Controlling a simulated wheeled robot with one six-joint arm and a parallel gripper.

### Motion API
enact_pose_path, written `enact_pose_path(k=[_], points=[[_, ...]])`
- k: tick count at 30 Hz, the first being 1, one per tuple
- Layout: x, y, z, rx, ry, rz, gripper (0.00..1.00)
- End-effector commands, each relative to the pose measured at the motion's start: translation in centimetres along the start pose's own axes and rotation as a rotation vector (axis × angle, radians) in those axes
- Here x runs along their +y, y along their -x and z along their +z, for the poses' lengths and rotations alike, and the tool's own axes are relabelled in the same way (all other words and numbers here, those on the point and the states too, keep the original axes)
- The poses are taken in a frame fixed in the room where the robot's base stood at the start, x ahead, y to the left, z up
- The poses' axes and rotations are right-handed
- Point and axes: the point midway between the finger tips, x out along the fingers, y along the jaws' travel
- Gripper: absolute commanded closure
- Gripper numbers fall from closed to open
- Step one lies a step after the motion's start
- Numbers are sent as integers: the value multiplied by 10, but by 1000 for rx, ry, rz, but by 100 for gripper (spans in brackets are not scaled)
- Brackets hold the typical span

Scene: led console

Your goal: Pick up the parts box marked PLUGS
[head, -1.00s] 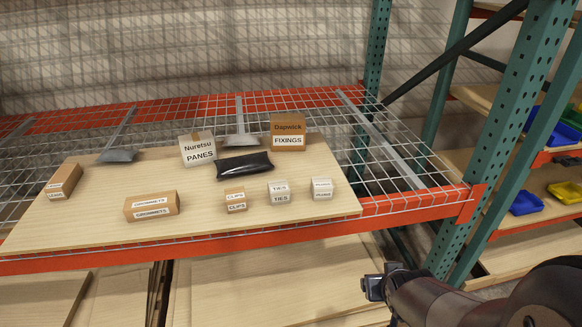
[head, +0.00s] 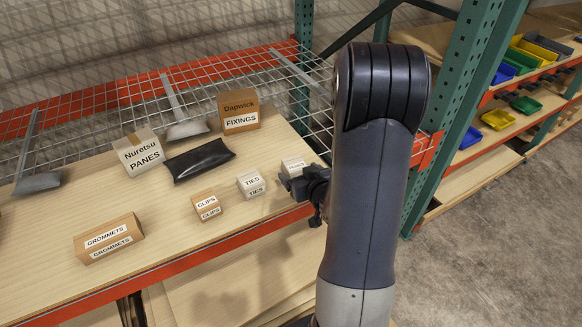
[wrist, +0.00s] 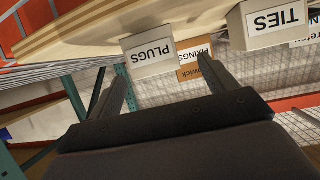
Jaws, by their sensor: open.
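The small white parts box marked PLUGS (head: 292,164) stands at the right front corner of the wooden shelf board. My gripper (head: 288,183) is right by it and hides part of it in the head view. In the wrist view, which shows the labels upside down, the PLUGS box (wrist: 149,55) appears beyond and between the two fingers of my gripper (wrist: 162,72). The fingers are apart and nothing is held. I cannot tell the exact gap between fingertips and box.
The white TIES box (head: 251,184) stands just left of PLUGS, then the CLIPS box (head: 207,206) and GROMMETS box (head: 109,239). Behind are a black pouch (head: 199,160), the PANES box (head: 139,153) and the FIXINGS box (head: 239,111). A green rack post (head: 448,110) rises at right.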

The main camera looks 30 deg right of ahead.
Motion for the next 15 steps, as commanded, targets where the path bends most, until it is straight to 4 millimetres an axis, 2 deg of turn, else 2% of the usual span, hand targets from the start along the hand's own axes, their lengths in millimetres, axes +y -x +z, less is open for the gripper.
enact_pose_path(k=[3,10,15], points=[[0,-13,0,-2,0,-1,20],[0,-25,-1,-2,1,-1,20],[4,-44,-3,-3,1,0,20]])
